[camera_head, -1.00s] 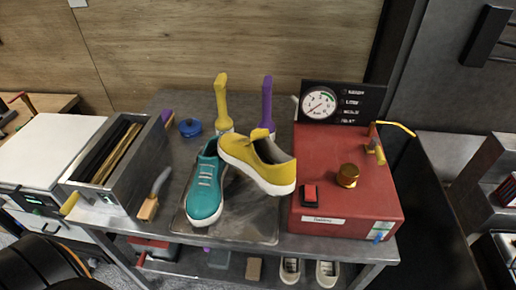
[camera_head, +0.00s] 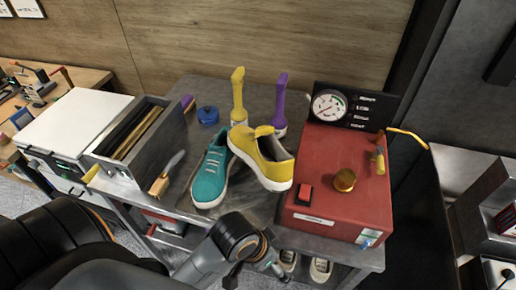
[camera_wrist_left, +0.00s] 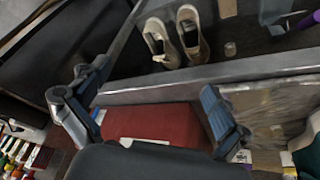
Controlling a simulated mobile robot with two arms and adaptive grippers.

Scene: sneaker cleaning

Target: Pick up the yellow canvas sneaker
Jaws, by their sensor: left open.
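The yellow canvas sneaker (camera_head: 270,162) with a white sole lies on the tray (camera_head: 246,210) on the grey bench. It is tilted and overlaps the right side of a teal sneaker (camera_head: 210,178). My left arm comes in from the lower left, below both shoes, and its gripper is hard to make out in the head view. In the left wrist view, my left gripper (camera_wrist_left: 150,108) has its fingers wide apart with nothing held. I cannot make out the yellow sneaker clearly in that view. My right gripper is not in view.
A red machine (camera_head: 328,210) with a gauge stands right of the shoes. Yellow (camera_head: 238,95) and purple (camera_head: 280,105) brushes stand behind them, and a blue lid (camera_head: 208,115) lies left. A grey box (camera_head: 122,160) holds flat pieces. Pale shoes (camera_wrist_left: 192,38) sit on the lower shelf.

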